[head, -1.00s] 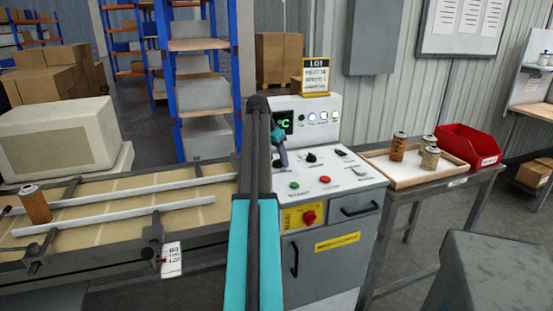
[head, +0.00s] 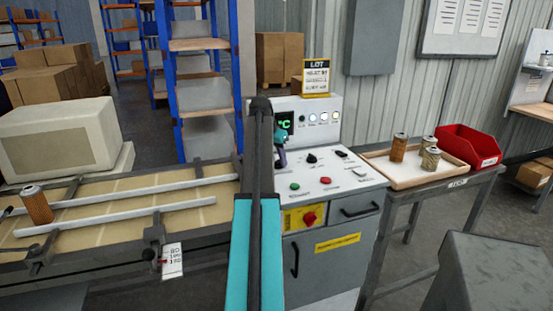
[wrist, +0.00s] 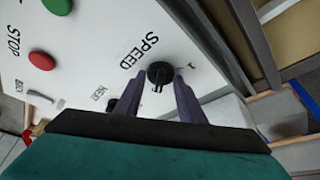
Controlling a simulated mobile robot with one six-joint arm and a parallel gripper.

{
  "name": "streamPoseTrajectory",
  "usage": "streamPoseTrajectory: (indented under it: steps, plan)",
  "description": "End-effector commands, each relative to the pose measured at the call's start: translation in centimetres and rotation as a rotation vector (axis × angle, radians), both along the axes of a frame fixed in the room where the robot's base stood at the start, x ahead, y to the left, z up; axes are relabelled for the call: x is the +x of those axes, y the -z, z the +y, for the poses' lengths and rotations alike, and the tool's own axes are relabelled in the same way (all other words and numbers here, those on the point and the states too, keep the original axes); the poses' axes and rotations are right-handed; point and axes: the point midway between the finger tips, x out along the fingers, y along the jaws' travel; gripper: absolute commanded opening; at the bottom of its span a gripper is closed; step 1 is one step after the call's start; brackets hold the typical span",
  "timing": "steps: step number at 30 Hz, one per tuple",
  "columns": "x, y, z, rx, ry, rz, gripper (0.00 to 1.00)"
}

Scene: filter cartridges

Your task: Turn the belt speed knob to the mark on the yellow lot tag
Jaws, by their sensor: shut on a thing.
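The belt speed knob (wrist: 160,75) is black and round, beside the word SPEED on the white panel in the wrist view. My gripper (wrist: 163,82) has its two dark purple fingers on either side of the knob, shut on it. In the head view my gripper (head: 281,158) is at the panel's left part, and my arm hides the knob there. The yellow lot tag (head: 317,78) stands on top of the control cabinet (head: 335,200); its word LOT is readable, but its smaller lines are not.
Another black knob (head: 311,158), a green button (head: 295,186) and a red button (head: 325,180) share the panel. A conveyor (head: 110,210) with an orange cartridge (head: 37,205) lies left. A tray (head: 402,182) with several cartridges and a red bin (head: 468,145) stand right.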

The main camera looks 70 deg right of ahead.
Motion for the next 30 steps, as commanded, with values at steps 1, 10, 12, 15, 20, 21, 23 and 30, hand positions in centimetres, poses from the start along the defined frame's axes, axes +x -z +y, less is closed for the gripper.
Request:
streamPoseTrajectory:
  steps: [1, 10, 12, 15, 20, 21, 23, 30]
  plan:
    - [-0.33, -0.13, 0.11, 0.002, -0.021, 0.003, 0.13]
    - [-0.55, -0.21, 0.11, 0.002, -0.237, 0.002, 0.13]
    - [-0.63, -0.19, 0.07, 0.001, -0.294, 0.002, 0.13]
    - [-0.73, -0.16, 0.03, 0.001, -0.375, 0.002, 0.13]
    - [-0.80, -0.17, -0.05, 0.001, -0.506, 0.002, 0.13]
    - [-0.82, -0.18, -0.07, 0.000, -0.538, 0.002, 0.13]
    - [-0.89, -0.18, -0.12, 0.000, -0.588, 0.003, 0.13]
    - [-1.02, -0.14, -0.26, 0.000, -0.783, 0.003, 0.13]
